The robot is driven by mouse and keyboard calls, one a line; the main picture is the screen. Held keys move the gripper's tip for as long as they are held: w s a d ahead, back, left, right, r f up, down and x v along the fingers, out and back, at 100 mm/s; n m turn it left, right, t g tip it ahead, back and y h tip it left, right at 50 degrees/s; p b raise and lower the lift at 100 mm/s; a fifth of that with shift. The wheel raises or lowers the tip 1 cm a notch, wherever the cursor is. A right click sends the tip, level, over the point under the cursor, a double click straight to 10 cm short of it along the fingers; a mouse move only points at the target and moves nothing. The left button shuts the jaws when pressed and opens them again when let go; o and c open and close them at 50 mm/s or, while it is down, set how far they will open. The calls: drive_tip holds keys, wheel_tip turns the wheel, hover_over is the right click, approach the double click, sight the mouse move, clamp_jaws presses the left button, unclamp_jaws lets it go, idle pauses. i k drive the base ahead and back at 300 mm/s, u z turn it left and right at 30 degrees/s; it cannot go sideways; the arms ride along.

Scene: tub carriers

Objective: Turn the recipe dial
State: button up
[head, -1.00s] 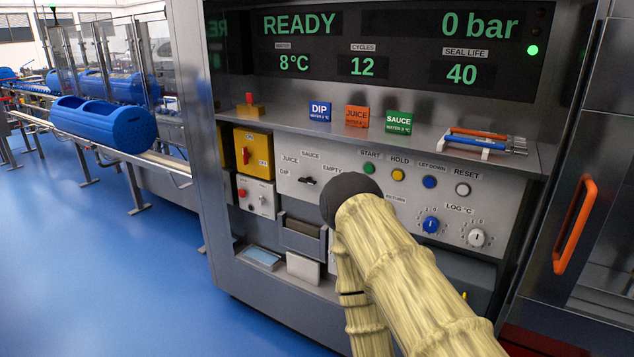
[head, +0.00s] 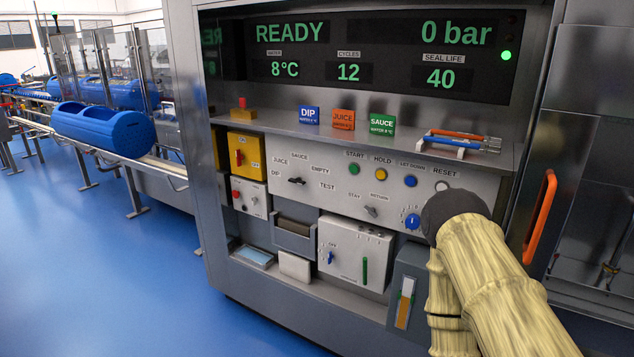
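The recipe dial (head: 297,181) is a small black knob at the left of the grey control panel (head: 460,205). The labels DIP, JUICE, SAUCE, EMPTY and TEST stand around it. Its bar lies nearly level; I cannot tell for certain which label it points to. Nothing covers or touches it. My arm, in a pale bamboo-like cover with a dark joint, crosses the lower right, clear of the dial in the picture. My gripper does not show. The display (head: 360,50) above reads READY, 0 bar, 8 °C, cycles 12, seal life 40.
Green (head: 354,169), yellow (head: 381,174) and blue (head: 410,181) buttons sit right of the dial, above a grey return knob (head: 371,211). A blue knob (head: 412,221) is beside my arm. DIP, JUICE and SAUCE blocks stand on the shelf (head: 270,125). An orange door handle (head: 540,217) is at right.

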sight(299, 180)
drive_tip(key=i, duration=0.9)
drive_tip(key=u, duration=1.2)
